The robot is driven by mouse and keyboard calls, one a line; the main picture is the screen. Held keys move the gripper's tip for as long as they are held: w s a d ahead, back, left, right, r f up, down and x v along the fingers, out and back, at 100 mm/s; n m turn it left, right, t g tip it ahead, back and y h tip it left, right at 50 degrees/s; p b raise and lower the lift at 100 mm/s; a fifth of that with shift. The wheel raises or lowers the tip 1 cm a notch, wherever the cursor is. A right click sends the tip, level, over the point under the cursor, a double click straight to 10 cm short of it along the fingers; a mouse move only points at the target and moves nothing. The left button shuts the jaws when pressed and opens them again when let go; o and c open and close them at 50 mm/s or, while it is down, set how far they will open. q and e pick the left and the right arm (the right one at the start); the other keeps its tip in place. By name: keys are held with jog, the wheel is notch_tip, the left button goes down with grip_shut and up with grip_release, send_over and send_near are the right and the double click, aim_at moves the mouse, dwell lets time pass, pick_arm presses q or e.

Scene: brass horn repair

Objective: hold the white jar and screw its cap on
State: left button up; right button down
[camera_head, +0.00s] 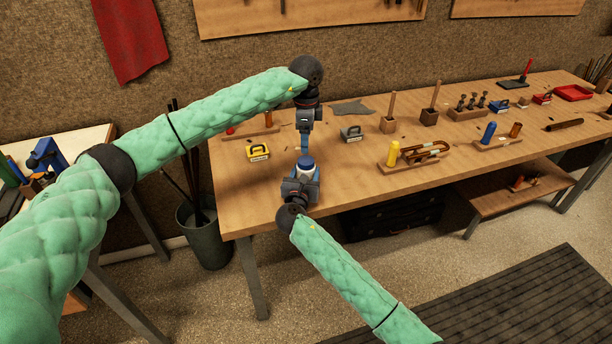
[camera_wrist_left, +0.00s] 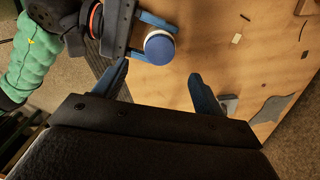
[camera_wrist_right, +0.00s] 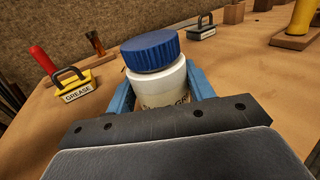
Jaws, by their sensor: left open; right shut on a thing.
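The white jar (camera_wrist_right: 165,85) stands upright between the blue fingers of my right gripper (camera_head: 301,178), which is shut on it. Its blue ribbed cap (camera_wrist_right: 150,51) sits on top of the jar and looks slightly tilted and off centre in the right wrist view. I cannot tell whether its thread is engaged. My left gripper (camera_head: 304,148) points down above the cap. It is open and empty. In the left wrist view the cap (camera_wrist_left: 159,48) lies just beyond the open fingertips (camera_wrist_left: 160,70), not between them. The lower jar is partly hidden by my right gripper.
The wooden workbench (camera_head: 350,185) runs to the right. A yellow grease box (camera_head: 258,152) stands left of the jar, and a grey box (camera_head: 351,134) stands to the right. Wooden blocks with tools and a yellow-handled tool (camera_head: 393,154) stand farther right. The bench's front edge is close.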

aim_at(306, 160)
pick_arm(q)
jog(key=shift+f, duration=0.1)
jog(key=shift+f, duration=3.9)
jog(key=c, duration=1)
jog(key=shift+c, duration=0.2)
